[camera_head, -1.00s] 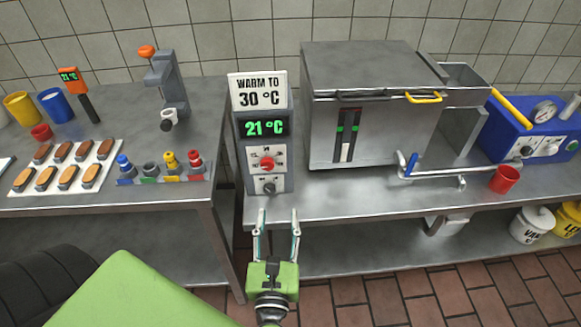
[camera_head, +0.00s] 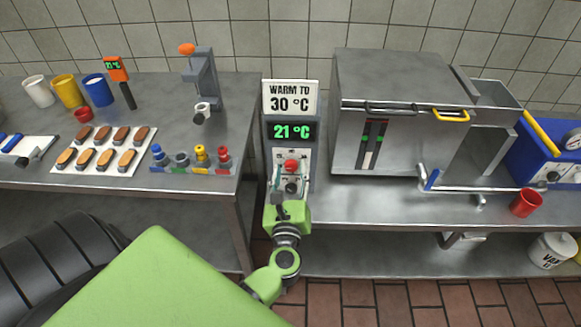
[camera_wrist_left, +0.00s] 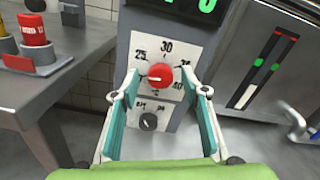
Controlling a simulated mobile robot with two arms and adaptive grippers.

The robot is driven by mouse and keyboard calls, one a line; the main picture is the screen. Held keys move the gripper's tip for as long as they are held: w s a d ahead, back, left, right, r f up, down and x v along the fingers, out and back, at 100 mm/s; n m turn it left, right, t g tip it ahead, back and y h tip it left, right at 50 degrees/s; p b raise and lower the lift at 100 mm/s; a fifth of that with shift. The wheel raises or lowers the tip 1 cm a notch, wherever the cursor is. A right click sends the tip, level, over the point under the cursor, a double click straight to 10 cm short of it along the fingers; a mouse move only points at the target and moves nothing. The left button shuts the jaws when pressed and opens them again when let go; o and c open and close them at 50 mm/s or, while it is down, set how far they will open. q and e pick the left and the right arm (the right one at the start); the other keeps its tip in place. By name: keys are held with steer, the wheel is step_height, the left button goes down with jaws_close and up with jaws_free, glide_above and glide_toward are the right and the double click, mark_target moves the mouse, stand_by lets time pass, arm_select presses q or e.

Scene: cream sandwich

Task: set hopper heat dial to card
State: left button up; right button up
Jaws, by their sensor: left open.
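The hopper heat dial is a red knob (camera_head: 291,166) on the grey control box, below a green 21 °C display (camera_head: 292,131). The card (camera_head: 290,98) on top reads WARM TO 30 °C. In the left wrist view the red knob (camera_wrist_left: 160,76) sits on a white scale plate (camera_wrist_left: 163,52) with 25, 30 and 40 legible; its white mark points left, below the 25. My left gripper (camera_head: 289,180) is open in front of the box. Its teal fingers (camera_wrist_left: 160,88) stand either side of the knob; contact cannot be told. My right gripper is not in view.
A dark lower knob (camera_wrist_left: 148,122) sits under the red one, between my fingers in the wrist view. The steel hopper (camera_head: 390,120) stands close right, with a red cup (camera_head: 525,202) beyond.

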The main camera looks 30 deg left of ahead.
arm_select(q)
steer(key=shift+w+a, duration=0.15)
steer(key=shift+w, duration=0.2)
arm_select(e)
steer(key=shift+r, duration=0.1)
arm_select(q)
steer(key=c, duration=1.1)
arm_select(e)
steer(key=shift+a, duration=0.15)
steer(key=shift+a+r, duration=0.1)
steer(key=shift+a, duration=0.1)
